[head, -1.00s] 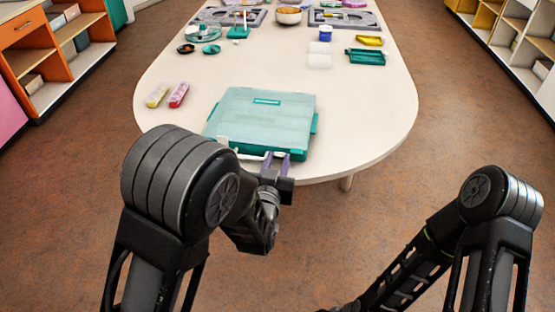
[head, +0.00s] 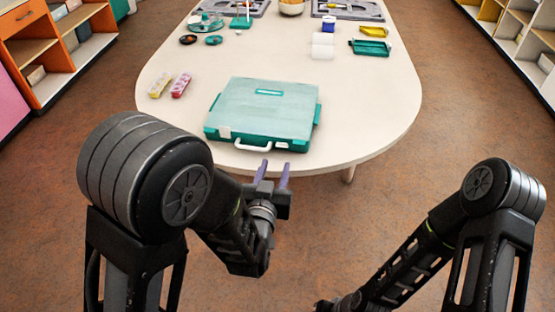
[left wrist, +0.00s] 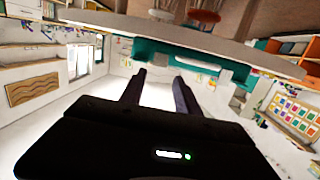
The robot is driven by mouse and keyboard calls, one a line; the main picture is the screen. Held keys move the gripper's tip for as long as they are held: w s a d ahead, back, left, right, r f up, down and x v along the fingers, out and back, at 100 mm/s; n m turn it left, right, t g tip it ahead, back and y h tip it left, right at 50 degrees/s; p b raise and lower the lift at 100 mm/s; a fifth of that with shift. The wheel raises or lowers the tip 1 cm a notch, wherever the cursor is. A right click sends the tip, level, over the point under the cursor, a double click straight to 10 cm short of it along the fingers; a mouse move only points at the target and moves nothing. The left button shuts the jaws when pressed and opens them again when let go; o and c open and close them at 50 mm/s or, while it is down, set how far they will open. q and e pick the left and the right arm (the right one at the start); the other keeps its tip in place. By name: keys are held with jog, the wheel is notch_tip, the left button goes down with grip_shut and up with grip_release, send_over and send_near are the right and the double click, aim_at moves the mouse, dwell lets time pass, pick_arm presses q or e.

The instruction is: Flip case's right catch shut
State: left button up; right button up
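The case (head: 262,103) lies flat near the table's front end, teal with a translucent lid that looks closed. In the left wrist view, the case's teal edge (left wrist: 158,50) is beyond the open fingers (left wrist: 158,88). My right gripper's fingers are out of frame.
The case stands on the pale table (head: 375,120) with a rounded front end. A teal tray (head: 370,47) and other bead things stand farther back. The table right of the case is clear.

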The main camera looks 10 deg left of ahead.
pick_arm(q)
jog(key=shift+s, duration=0.35)
